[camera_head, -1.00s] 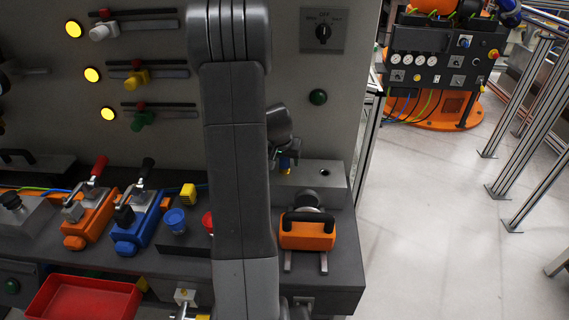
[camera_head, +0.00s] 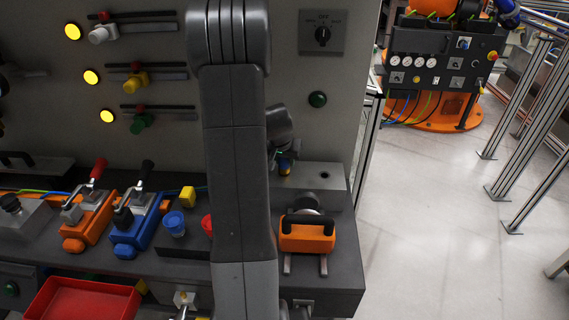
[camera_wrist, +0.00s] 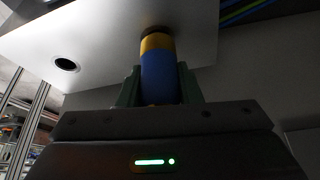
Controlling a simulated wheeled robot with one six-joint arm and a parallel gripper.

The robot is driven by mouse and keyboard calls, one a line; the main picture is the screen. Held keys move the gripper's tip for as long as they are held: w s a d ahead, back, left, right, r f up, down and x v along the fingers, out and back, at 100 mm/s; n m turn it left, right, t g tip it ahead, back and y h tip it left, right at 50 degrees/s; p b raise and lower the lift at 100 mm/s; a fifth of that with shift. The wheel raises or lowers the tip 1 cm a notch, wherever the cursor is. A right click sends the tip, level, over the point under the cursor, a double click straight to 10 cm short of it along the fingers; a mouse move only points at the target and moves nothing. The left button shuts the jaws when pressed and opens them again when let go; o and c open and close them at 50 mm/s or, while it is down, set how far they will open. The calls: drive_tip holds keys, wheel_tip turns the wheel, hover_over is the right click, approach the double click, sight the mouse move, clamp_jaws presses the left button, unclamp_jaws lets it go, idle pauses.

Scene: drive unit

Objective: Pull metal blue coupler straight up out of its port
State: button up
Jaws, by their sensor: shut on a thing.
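The blue coupler (camera_wrist: 158,78) has a yellow band and stands between the two dark green fingers of my gripper (camera_wrist: 160,88) in the wrist view. My gripper is shut on it. The coupler's yellow end meets a dark ring at the light grey block (camera_wrist: 100,45); I cannot tell if there is a gap there. In the head view the coupler (camera_head: 285,164) shows small and upright at the back of the grey block (camera_head: 325,181), partly hidden by my arm. My gripper's fingers are too small to make out there.
An orange unit with a black handle (camera_head: 307,235) stands in front of the block. Blue and red cups, lever clamps and a red bin (camera_head: 80,300) lie left of my arm.

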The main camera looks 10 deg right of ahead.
wheel_tip(320, 180, up, 9)
drive_tip(key=shift+r, duration=0.1)
wheel_tip(320, 180, up, 6)
drive_tip(key=p, duration=0.3)
idle(0.8)
